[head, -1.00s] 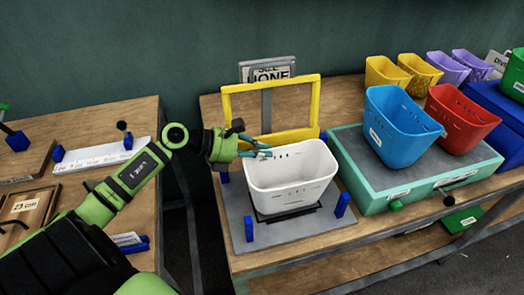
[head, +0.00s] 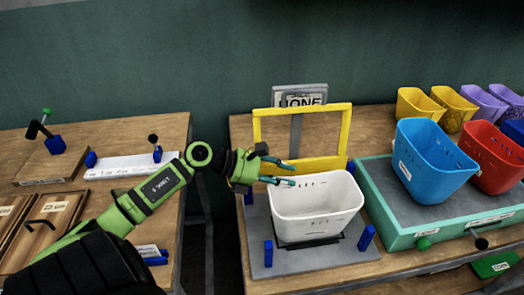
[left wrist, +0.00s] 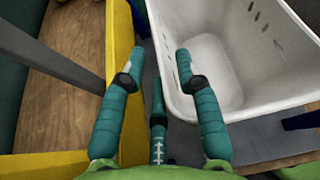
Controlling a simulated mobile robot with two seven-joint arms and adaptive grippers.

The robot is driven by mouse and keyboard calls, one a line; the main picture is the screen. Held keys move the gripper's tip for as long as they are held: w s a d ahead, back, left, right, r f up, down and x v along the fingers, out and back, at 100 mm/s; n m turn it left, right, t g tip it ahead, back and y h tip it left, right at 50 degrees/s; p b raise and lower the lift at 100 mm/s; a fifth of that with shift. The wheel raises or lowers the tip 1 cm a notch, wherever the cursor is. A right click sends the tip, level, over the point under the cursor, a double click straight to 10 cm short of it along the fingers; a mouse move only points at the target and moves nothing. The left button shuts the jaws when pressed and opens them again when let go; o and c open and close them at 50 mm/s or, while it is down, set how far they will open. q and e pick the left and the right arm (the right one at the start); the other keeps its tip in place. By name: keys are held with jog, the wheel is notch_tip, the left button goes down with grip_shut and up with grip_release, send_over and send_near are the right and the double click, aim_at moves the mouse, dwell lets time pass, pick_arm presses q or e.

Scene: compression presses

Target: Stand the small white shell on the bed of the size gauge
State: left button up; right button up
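The small white shell (head: 316,212) stands upright over the grey bed of the size gauge (head: 345,256), with a dark piece under its base. The gauge's yellow frame (head: 257,142) rises behind the shell. My left gripper (head: 294,175) is open at the shell's back left rim, in front of the frame. My right gripper is not in view.
Blue posts (head: 366,238) stand at the bed's front corners. A teal-edged press (head: 405,239) with a blue shell (head: 432,160) and a red shell (head: 492,155) is close on the right. A gap separates this bench from the left table (head: 110,132).

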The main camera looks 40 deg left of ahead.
pick_arm(q)
jog(key=b+v, duration=0.2)
jog(key=v, duration=0.8)
jog(key=shift+s+a, duration=0.2)
jog(key=shift+s, duration=0.1)
